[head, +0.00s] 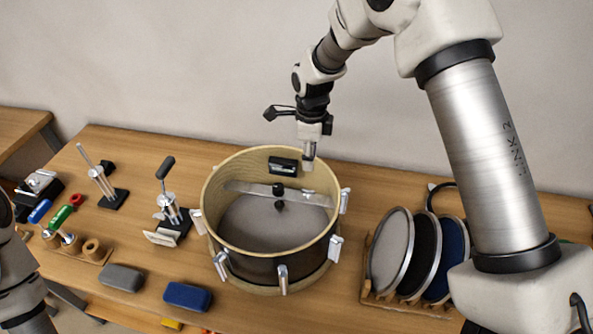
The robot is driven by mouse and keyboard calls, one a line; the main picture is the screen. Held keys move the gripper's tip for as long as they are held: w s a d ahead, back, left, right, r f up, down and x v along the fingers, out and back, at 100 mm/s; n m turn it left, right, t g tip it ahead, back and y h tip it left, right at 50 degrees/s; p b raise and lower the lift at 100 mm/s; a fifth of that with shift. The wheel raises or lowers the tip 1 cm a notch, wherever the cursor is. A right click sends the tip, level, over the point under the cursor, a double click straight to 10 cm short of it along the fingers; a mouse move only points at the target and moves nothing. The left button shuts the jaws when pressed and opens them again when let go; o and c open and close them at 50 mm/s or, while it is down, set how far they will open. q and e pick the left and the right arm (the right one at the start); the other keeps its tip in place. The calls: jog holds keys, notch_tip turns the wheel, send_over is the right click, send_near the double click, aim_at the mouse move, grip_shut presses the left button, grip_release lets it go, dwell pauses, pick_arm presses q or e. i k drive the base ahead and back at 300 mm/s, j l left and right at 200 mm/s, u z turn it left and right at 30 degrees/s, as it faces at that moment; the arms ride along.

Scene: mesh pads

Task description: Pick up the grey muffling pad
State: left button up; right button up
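The grey muffling pad (122,278) is a small rounded block lying flat on the wooden table, front left of the drum. A blue pad (187,297) of similar shape lies just to its right. My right gripper (308,166) points down over the far right rim of the open drum (284,258), well away from the grey pad. I cannot tell whether its fingers are open or shut, and no held thing shows. Only part of my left arm shows at the left edge; its gripper is out of view.
A rack (381,299) with several round mesh discs stands right of the drum. Two upright metal stands (105,184) (172,208) are behind the pads.

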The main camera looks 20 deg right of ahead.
aim_at(119, 277)
jog(key=k, duration=1)
